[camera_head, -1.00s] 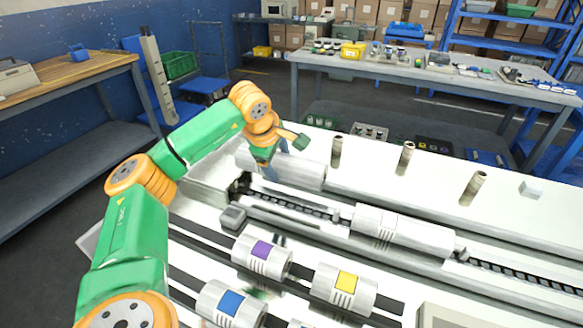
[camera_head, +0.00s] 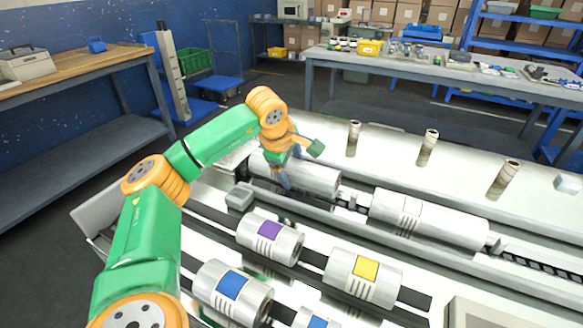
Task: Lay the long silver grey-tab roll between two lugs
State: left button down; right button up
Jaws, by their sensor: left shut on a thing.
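My left gripper (camera_head: 284,182) is shut on a long silver roll (camera_head: 316,177), gripping it near its middle from above. The roll lies lengthwise along the chain channel (camera_head: 540,262), roughly in line with another long silver roll (camera_head: 425,218) in the same channel. A small lug (camera_head: 352,202) stands between the two rolls, and another lug (camera_head: 497,246) is past the right end of the second roll. The held roll's tab is hidden or too small to tell. I cannot tell whether the held roll rests on the channel floor. My right gripper is out of view.
Shorter silver rolls with purple (camera_head: 269,238), yellow (camera_head: 362,277) and blue (camera_head: 233,292) tabs lie on dark rails in front. Three upright posts (camera_head: 427,147) stand on the white surface behind the channel. A grey block (camera_head: 239,197) sits near the channel's left end.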

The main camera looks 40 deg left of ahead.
pick_arm(q)
jog(key=shift+f, duration=0.35)
grip_release()
jog(key=shift+d, duration=0.1)
jog(key=v, duration=0.7)
jog(key=shift+s+r, duration=0.15)
jog(key=shift+r, duration=0.05)
jog(key=shift+f, duration=0.1)
